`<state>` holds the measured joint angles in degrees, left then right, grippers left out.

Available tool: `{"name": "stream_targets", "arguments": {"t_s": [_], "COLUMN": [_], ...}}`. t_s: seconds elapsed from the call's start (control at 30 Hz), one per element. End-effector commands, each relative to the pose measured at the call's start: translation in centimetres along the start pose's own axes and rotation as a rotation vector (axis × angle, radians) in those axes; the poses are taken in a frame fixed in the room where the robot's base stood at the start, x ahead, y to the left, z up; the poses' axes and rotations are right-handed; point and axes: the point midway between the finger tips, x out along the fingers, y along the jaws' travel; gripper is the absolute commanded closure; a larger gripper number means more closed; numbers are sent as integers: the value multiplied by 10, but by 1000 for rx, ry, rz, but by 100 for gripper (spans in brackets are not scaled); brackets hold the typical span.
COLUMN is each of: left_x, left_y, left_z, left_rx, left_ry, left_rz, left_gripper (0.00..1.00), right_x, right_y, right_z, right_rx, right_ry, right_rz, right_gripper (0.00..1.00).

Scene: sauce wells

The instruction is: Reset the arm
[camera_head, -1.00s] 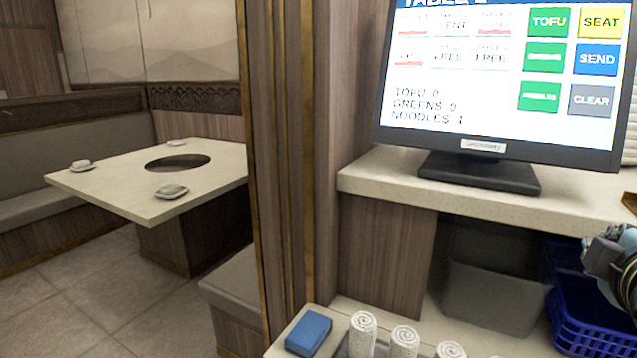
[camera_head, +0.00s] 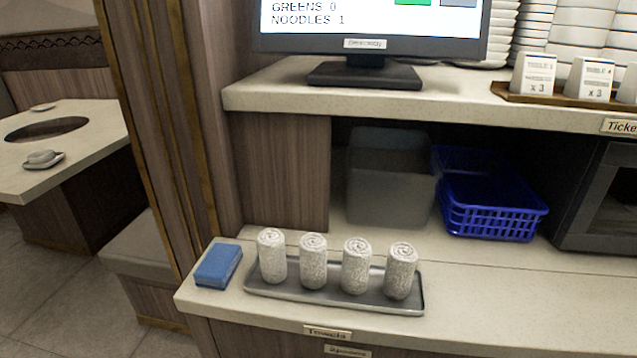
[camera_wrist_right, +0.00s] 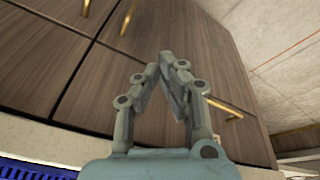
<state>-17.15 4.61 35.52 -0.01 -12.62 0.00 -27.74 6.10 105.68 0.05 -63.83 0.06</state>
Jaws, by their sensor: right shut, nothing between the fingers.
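My right gripper (camera_wrist_right: 168,62) shows in the right wrist view, with its fingertips together and nothing between them. It is in front of brown wood-grain cabinet doors (camera_wrist_right: 165,35) with brass handles, apart from them as far as I can tell. Neither gripper shows in the head view now. My left gripper is out of view.
A counter holds a grey tray (camera_head: 335,300) with several rolled white towels and a blue sponge (camera_head: 218,265). A blue basket (camera_head: 492,208) stands under the shelf. Above are a monitor (camera_head: 365,45) and ticket cards (camera_head: 533,75). A dining table (camera_head: 90,125) is at left.

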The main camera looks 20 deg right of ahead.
Motion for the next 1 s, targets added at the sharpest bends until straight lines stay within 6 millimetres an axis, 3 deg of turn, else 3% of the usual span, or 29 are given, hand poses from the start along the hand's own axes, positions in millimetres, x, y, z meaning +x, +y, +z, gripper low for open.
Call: {"name": "stream_targets", "arguments": {"t_s": [0.03, 0.2, 0.3, 0.4, 0.5, 0.63, 1.0], "left_x": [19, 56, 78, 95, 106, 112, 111], "left_y": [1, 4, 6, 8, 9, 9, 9], "left_z": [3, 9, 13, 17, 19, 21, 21], "left_rx": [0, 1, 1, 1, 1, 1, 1], "left_ry": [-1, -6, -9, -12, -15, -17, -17], "left_rz": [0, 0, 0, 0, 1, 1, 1], "left_gripper": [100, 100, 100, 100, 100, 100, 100], "right_x": [46, 167, 223, 260, 280, 290, 289], "right_y": [-2, -8, -13, -18, -22, -25, -25], "right_z": [22, 103, 161, 214, 255, 284, 292], "right_rx": [3, 11, 17, 21, 24, 26, 26], "right_ry": [-25, -76, -106, -131, -149, -160, -163], "right_rz": [-1, -4, -6, -9, -11, -13, -13], "right_gripper": [100, 100, 100, 100, 100, 100, 100]}}
